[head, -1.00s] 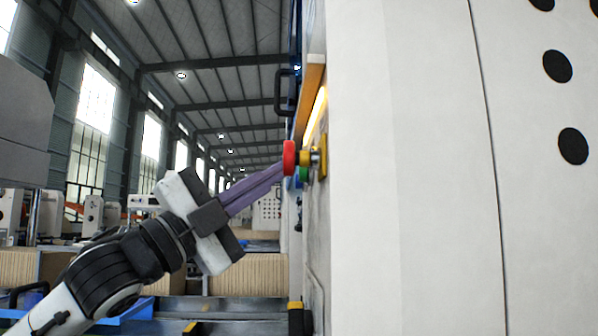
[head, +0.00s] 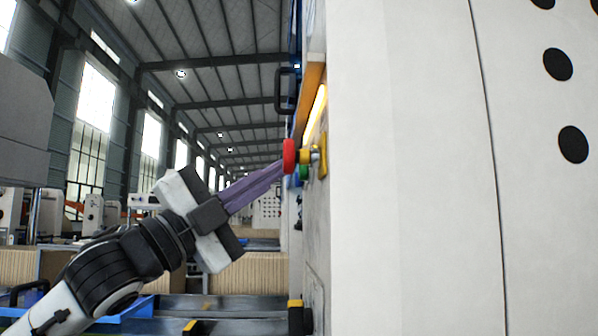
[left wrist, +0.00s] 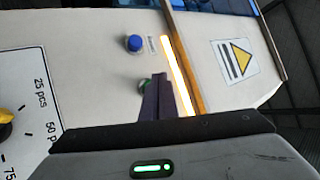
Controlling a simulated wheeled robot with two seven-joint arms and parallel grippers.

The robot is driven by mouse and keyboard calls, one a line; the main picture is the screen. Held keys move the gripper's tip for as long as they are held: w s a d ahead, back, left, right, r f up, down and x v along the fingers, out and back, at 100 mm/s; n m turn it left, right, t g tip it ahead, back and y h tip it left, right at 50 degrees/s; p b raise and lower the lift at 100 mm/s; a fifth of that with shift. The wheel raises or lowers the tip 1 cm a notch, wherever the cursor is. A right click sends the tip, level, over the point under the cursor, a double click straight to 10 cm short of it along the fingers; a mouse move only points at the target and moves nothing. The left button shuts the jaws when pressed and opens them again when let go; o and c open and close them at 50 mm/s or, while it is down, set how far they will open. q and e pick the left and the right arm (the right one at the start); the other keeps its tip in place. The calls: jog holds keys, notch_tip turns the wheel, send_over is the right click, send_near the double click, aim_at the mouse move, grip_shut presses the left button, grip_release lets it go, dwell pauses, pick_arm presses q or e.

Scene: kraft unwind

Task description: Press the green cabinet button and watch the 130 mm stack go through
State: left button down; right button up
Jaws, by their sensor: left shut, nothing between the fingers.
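The 130 mm stack is not identifiable in these frames. My right gripper is not in view.
A blue button (left wrist: 134,43) sits beside the green one, near a lit strip (left wrist: 176,70). A yellow knob (left wrist: 6,116) is on a dial with piece counts. The white cabinet (head: 420,200) fills the head view's right side. A black handle (head: 283,92) juts out above.

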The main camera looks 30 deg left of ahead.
pick_arm(q)
jog(key=shift+d, duration=0.1)
dwell(0.7)
jog(key=shift+w+d, duration=0.25)
jog(key=shift+d, duration=0.05)
jog(key=shift+w+d+p, duration=0.3)
jog(key=shift+d+p, duration=0.2)
jog(key=shift+p, duration=0.05)
dwell(0.9)
dwell(0.4)
jog(key=shift+s+a, duration=0.5)
jog(key=shift+a, duration=0.3)
jog(key=shift+s+a+b, duration=0.3)
jog(key=shift+s+a, duration=0.15)
jog(key=shift+a, duration=0.25)
jog(key=shift+s+a+b, duration=0.25)
jog(key=shift+s+a, duration=0.2)
jog(key=shift+a, duration=0.3)
jog(key=shift+s+a+b, duration=0.3)
jog(key=shift+s+a, duration=0.15)
jog(key=shift+a, duration=0.25)
